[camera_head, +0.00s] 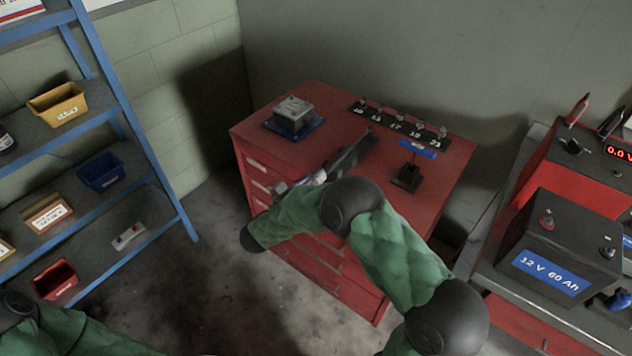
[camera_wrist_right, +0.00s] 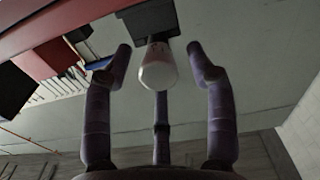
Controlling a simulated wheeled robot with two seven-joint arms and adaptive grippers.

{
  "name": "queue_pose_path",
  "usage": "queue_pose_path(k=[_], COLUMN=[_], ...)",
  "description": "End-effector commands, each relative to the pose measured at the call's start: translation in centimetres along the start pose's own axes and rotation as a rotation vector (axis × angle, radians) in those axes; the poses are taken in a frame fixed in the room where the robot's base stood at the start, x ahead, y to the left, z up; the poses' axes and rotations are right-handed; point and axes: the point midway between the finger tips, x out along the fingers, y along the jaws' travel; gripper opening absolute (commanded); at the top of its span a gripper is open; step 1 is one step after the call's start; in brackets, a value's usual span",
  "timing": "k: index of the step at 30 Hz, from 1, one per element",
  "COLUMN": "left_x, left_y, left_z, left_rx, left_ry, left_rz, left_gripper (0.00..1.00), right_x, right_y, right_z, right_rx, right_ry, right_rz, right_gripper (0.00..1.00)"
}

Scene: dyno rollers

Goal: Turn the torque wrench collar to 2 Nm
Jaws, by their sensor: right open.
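The torque wrench (camera_head: 347,158) is a dark bar lying across the top of the red cabinet, with a pale rounded end toward me. In the right wrist view the pale collar end (camera_wrist_right: 158,70) sticks out of a black block (camera_wrist_right: 148,20). My right gripper (camera_head: 298,183) is at the cabinet's front edge, by this pale end. Its purple fingers are spread to both sides of the collar, with a gap on each side, and a third finger shows below. The scale on the collar is not readable. My left gripper is out of view.
A blue shelf stands left. A battery (camera_head: 560,240) is on the right bench.

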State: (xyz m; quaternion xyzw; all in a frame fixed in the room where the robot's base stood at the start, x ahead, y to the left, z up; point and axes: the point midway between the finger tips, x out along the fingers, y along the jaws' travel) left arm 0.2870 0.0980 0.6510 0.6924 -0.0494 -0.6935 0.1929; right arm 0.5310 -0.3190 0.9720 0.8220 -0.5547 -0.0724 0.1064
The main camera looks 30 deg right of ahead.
Motion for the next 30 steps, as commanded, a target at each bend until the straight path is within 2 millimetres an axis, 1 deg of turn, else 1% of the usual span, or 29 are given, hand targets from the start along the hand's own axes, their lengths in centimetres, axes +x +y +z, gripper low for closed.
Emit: queue_pose_path(k=[1,5,13,14,15,17,18,19,30], left_x=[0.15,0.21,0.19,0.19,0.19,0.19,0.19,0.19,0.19], left_y=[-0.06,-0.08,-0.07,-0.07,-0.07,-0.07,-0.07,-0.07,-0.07], left_z=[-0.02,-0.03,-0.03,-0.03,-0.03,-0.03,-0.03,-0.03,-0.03], left_rx=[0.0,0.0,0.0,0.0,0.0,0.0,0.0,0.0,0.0], left_ry=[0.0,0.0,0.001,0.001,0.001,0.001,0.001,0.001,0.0], left_rz=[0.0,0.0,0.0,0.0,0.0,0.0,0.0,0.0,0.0], left_gripper=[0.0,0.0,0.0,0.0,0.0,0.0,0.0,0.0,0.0], right_x=[0.42,0.93,1.01,1.0,1.0,0.99,0.99,0.99,1.01], right_y=[0.0,0.02,0.01,0.01,0.01,0.01,0.0,0.0,-0.01], right_z=[0.06,0.0,-0.05,-0.05,-0.05,-0.05,-0.06,-0.06,-0.18], right_rx=[0.001,0.0,0.0,0.0,0.0,0.0,0.0,0.0,0.006], right_ry=[0.0,0.0,0.001,0.001,0.001,0.001,0.001,0.001,0.003], right_rz=[0.001,0.0,-0.001,-0.001,-0.001,-0.001,-0.001,-0.001,-0.001], right_gripper=[0.57,0.57,0.57,0.48,0.37,0.2,0.09,0.0,0.0])
